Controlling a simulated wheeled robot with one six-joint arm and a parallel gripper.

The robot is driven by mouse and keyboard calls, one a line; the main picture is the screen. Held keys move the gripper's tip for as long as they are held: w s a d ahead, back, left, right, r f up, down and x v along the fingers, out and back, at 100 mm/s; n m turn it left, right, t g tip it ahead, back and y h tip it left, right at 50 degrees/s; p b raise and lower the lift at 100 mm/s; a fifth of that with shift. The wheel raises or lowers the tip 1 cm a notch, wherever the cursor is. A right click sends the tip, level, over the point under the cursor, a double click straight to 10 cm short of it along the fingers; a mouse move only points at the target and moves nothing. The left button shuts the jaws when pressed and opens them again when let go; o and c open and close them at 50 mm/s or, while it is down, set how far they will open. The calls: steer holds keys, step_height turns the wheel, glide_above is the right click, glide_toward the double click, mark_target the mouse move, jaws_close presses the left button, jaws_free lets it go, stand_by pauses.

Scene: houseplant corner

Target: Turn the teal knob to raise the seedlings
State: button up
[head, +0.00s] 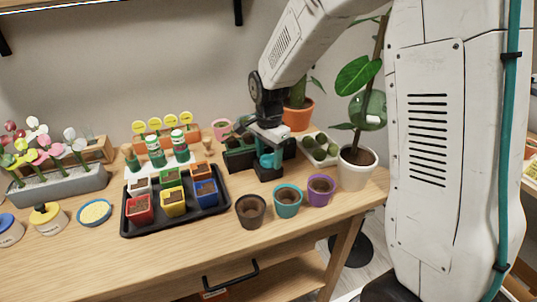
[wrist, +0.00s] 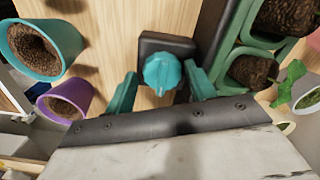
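The teal knob (wrist: 162,73) sits on a dark block (wrist: 166,44) in the wrist view, at the front of the planter. My gripper (wrist: 160,80) is open, with one teal finger on each side of the knob and small gaps showing. In the head view my gripper (head: 270,158) points down over the dark block (head: 268,174) and hides most of the knob. The seedlings' green pots (wrist: 232,62) with dark soil stand to the right in the wrist view. A green leaf (wrist: 290,82) shows beside them. In the head view the arm partly covers the planter (head: 238,161).
Brown (head: 251,211), teal (head: 288,201) and purple (head: 320,190) pots stand along the table's front edge. A black tray (head: 131,231) of coloured pots is to the left. A white pot (head: 357,170) with a tall plant stands to the right.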

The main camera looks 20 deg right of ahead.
steer(key=shift+w, duration=0.25)
